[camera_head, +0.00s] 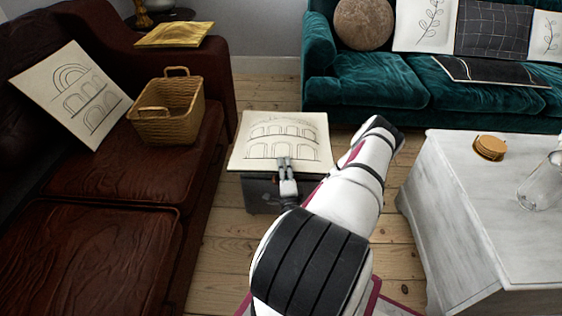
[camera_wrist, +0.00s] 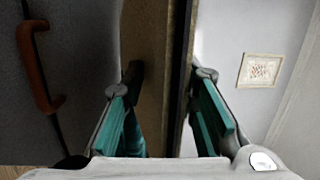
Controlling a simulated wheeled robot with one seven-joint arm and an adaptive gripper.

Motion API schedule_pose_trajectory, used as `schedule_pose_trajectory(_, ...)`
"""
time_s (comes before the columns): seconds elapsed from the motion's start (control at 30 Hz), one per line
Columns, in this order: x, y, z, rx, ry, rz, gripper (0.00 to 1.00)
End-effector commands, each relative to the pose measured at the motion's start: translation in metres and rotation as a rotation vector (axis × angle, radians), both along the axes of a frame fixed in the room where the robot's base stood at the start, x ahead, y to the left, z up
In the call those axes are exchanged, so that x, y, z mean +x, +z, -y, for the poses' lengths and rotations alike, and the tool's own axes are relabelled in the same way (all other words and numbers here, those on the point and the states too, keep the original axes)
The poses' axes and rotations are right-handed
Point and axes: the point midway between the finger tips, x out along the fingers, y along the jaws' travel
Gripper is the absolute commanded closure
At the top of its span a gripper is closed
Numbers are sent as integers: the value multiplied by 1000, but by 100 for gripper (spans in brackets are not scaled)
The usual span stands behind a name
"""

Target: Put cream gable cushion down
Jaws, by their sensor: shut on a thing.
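A cream cushion with line-drawn arches (camera_head: 285,131) lies nearly flat, face up, in the middle of the head view. My gripper (camera_head: 284,162) is shut on its near edge. In the wrist view my gripper (camera_wrist: 166,82) has its teal-padded fingers on either side of a brownish, shadowed strip, which I cannot surely identify. A dark grey box-like piece (camera_head: 262,193) stands under the cushion. I cannot tell whether the cushion touches it. Another cream cushion with arches (camera_head: 77,97) leans tilted on the brown leather sofa (camera_head: 120,245).
A wicker basket (camera_head: 167,122) stands on the brown sofa, and a gold cushion (camera_head: 174,34) lies on its arm. A teal sofa (camera_head: 372,85) with several cushions is behind. A white cabinet (camera_head: 465,215) at right carries coasters (camera_head: 489,147) and a glass jar (camera_head: 540,185). Floorboards show between them.

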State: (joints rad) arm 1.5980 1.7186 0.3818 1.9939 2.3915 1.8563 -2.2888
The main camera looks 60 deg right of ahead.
Motion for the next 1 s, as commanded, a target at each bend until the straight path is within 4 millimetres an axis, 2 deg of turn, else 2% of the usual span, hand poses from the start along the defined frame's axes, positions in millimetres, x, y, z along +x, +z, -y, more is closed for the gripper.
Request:
schedule_pose_trajectory(0.03,7,-2,11,-8,-3,4,100)
schedule_pose_trajectory(0.2,32,-5,40,-8,-3,4,100)
schedule_pose_trajectory(0.4,48,-7,60,-5,-1,1,100)
schedule_pose_trajectory(0.57,51,-10,63,-2,-2,2,100)
schedule_pose_trajectory(0.83,50,-39,62,-2,-2,1,100)
schedule_pose_trajectory(1.0,51,-42,63,-4,-1,2,100)
